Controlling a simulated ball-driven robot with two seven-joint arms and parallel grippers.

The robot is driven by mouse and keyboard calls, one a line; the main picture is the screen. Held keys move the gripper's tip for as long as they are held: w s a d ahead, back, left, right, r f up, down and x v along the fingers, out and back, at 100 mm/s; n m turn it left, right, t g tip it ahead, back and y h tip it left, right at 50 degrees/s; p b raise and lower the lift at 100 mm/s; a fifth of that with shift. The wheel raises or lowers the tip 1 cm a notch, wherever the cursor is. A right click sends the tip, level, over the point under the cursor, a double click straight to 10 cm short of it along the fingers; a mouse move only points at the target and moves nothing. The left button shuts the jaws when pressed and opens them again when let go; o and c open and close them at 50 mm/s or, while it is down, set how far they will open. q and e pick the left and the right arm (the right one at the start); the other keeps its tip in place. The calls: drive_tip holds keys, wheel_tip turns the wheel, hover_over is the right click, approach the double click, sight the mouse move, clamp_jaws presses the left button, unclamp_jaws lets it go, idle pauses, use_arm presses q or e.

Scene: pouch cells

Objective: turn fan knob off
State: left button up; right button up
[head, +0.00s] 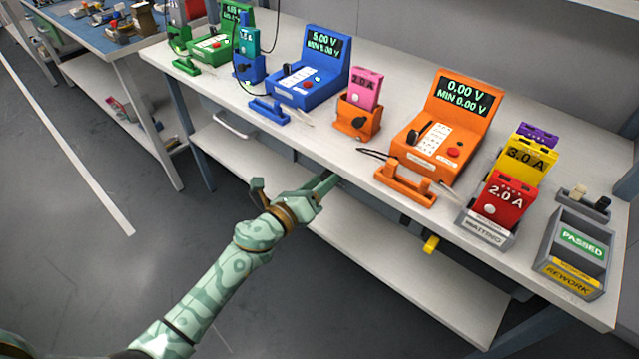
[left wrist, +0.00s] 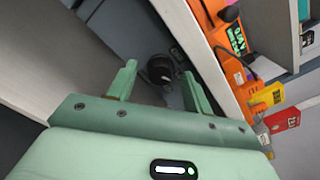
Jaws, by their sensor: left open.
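A dark round knob (left wrist: 160,68) shows in the left wrist view, on a grey panel under the bench edge. It lies between the fingers of my left gripper (left wrist: 158,75) as seen there; whether they touch it I cannot tell. In the head view my left gripper (head: 297,186) is at the front edge of the bench, low and left of the orange tester. Its fingers are spread apart with nothing seen held. The knob is not made out in the head view. Which way it is turned is too dark to read. My right gripper is not in view.
The white bench (head: 325,140) carries a blue tester (head: 310,75), an orange tester (head: 440,135), a red cell (head: 501,200) in a waiting rack and a grey passed/rework bin (head: 575,255). A lower shelf (head: 400,265) runs beneath. A yellow piece (head: 431,244) hangs under the bench edge.

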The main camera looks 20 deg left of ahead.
use_arm(q)
drive_tip(key=c, duration=0.9)
drive_tip(key=shift+c, duration=0.4)
drive_tip(key=shift+n, duration=0.3)
drive_tip(key=shift+n+p, duration=0.45)
drive_tip(key=shift+n, duration=0.45)
drive_tip(key=n+p, duration=0.1)
drive_tip(key=n, duration=0.3)
drive_tip(key=shift+n+p, duration=0.3)
drive_tip(key=n+p, duration=0.1)
drive_tip(key=n, duration=0.3)
drive_tip(key=shift+n+p, duration=0.4)
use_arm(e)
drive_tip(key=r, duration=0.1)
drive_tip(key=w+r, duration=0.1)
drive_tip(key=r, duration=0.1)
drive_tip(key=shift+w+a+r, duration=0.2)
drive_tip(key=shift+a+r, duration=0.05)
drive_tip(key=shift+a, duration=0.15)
use_arm(q)
drive_tip(key=shift+f, duration=0.15)
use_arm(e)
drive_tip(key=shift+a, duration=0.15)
use_arm(q)
drive_tip(key=o, duration=1)
